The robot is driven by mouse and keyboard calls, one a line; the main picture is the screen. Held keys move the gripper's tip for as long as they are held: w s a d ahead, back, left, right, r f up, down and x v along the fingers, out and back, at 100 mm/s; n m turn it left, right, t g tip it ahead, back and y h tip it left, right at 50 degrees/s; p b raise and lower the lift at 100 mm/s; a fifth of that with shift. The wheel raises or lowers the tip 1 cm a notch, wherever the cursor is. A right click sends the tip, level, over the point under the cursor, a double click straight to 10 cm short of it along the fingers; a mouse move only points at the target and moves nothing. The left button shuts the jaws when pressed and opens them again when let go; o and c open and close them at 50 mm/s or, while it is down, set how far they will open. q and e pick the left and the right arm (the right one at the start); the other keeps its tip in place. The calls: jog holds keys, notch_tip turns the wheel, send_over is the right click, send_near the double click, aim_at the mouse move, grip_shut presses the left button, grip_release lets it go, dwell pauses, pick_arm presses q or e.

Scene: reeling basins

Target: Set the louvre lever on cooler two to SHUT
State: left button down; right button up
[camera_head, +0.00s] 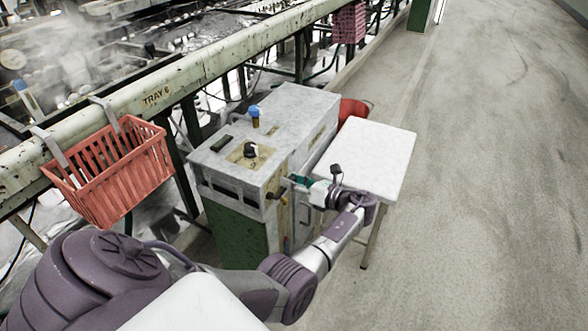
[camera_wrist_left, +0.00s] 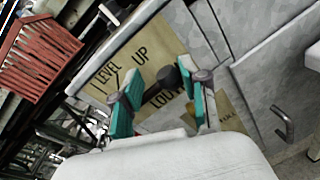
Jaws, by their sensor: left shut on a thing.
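The cooler (camera_head: 290,105) is a grey-topped cabinet with a green lower side. The louvre lever (camera_wrist_left: 168,78) has a dark round knob, seen between the teal finger pads in the left wrist view. My left gripper (camera_head: 295,183) is at the cooler's side, just below its top edge, and is shut on the lever; its fingers (camera_wrist_left: 158,95) hide part of the plate. The SHUT mark cannot be read. My right gripper is not in view.
A black knob (camera_head: 250,150) and a blue-capped fitting (camera_head: 255,116) stand on the cooler's top. A white side table (camera_head: 372,150) and a red bucket (camera_head: 352,108) are close by. A red basket (camera_head: 118,178) hangs on the rail at left. Open floor lies to the right.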

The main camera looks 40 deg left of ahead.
pick_arm(q)
jog(key=shift+s+f, duration=0.45)
jog(key=shift+f, duration=0.1)
jog(key=shift+c, duration=2.2)
grip_release()
jog(key=shift+s+a, duration=0.1)
jog(key=shift+s, duration=0.05)
jog(key=shift+w+r, duration=0.25)
jog(key=w+d+r, duration=0.1)
jog(key=d, duration=1.1)
jog(key=shift+w+r, duration=0.15)
jog(key=shift+w, duration=0.1)
